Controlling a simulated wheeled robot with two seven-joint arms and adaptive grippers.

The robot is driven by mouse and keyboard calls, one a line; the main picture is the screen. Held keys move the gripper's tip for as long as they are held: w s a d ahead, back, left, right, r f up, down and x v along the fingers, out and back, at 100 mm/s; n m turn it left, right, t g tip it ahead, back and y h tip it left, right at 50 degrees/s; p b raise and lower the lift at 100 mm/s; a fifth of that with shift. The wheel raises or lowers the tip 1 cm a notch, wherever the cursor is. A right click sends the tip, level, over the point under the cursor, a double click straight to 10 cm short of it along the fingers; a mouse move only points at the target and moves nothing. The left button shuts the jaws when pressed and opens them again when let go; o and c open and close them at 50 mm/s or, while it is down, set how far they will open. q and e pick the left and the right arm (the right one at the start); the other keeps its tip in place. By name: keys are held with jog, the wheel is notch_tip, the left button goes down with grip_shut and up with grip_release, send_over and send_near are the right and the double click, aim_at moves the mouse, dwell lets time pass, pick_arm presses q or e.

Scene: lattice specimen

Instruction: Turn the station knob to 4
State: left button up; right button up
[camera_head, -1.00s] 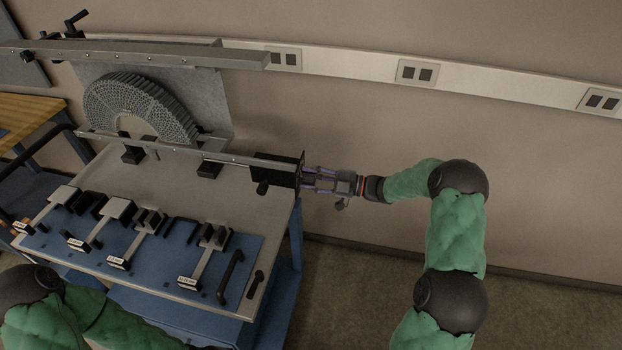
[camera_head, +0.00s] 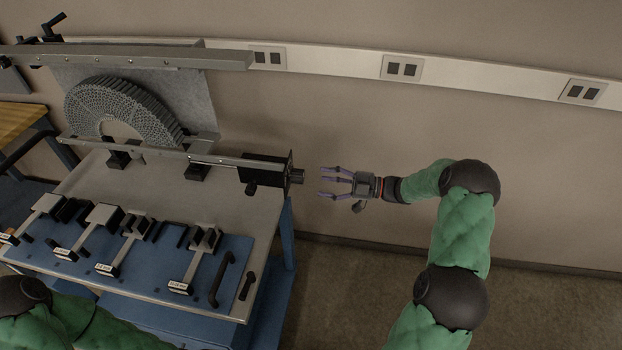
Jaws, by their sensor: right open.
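The grey table (camera_head: 150,180) carries a grey lattice arch (camera_head: 125,103) between two rails. A blue panel (camera_head: 150,270) with several labelled clamp-like tools and a black handle lies at the front. A wall strip (camera_head: 480,82) with sockets runs behind. Room right of the table is free.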

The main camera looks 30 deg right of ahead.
jog(key=shift+v, duration=1.75)
dwell(1.2)
